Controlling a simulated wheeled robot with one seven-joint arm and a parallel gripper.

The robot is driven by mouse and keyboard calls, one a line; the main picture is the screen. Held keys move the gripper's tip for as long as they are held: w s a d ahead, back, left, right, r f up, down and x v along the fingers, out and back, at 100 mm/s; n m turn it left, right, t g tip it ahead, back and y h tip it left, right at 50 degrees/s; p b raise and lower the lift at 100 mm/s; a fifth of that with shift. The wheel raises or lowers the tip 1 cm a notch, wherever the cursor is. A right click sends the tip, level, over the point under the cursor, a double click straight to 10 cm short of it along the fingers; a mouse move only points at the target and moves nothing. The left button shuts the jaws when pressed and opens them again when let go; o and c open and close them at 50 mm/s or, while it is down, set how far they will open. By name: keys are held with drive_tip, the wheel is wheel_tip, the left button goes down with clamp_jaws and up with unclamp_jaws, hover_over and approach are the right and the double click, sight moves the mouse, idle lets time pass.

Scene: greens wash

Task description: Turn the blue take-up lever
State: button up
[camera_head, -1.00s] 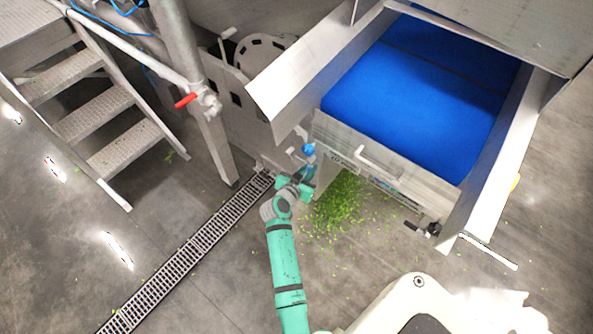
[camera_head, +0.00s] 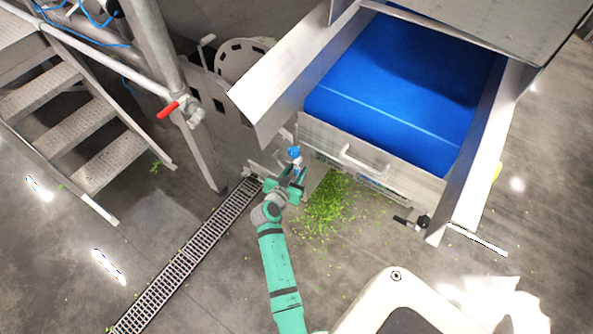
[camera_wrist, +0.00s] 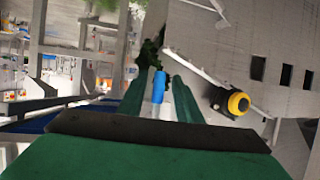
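The blue take-up lever (camera_head: 293,152) sticks out at the near left corner of the conveyor, low on its frame. It also shows in the wrist view as a short blue cylinder (camera_wrist: 159,87) on a pale shaft. My gripper (camera_head: 292,173) is just in front of the lever, on its near side. In the wrist view my two green fingers stand apart, one on each side of the blue cylinder, with gaps visible. Whether the lever is fully between the fingertips or slightly beyond them I cannot tell.
The blue conveyor belt (camera_head: 400,85) lies between metal side guards. A red-handled valve (camera_head: 168,109) is on a pipe at the left, beside metal steps (camera_head: 75,130). Green scraps (camera_head: 328,208) litter the floor right of my arm. A drain grate (camera_head: 185,260) runs along the floor.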

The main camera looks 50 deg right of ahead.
drive_tip(key=shift+a, duration=0.1)
drive_tip(key=v, duration=1)
drive_tip(key=shift+s+a, duration=0.2)
drive_tip(key=shift+a, duration=0.1)
drive_tip(key=shift+w+r, duration=0.1)
drive_tip(key=shift+r, duration=0.05)
